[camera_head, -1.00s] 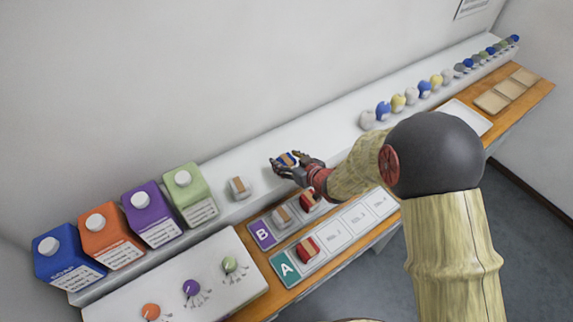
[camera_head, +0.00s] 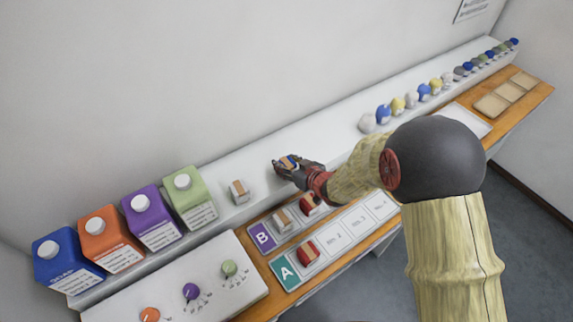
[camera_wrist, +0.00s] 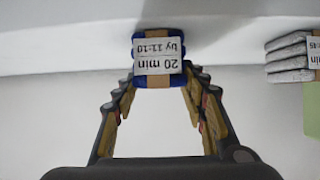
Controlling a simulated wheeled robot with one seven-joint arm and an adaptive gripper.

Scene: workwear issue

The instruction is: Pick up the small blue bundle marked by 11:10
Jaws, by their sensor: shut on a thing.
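The small blue bundle (camera_wrist: 159,77) has a tan band and a white label, upside down in the wrist view, reading "20 min by 11:10". My gripper (camera_wrist: 158,85) is shut on it, with a finger at each side. In the head view my gripper (camera_head: 285,164) is over the white shelf, and the bundle (camera_head: 290,161) shows only in part between the fingers. I cannot tell whether the bundle touches the shelf.
A grey bundle (camera_head: 239,191) sits on the shelf (camera_head: 315,137) to the left. Coloured cartons (camera_head: 154,215) stand farther left. Trays B (camera_head: 262,236) and A (camera_head: 286,272) lie in front, holding red and grey bundles. Several round items (camera_head: 411,100) line the shelf at right.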

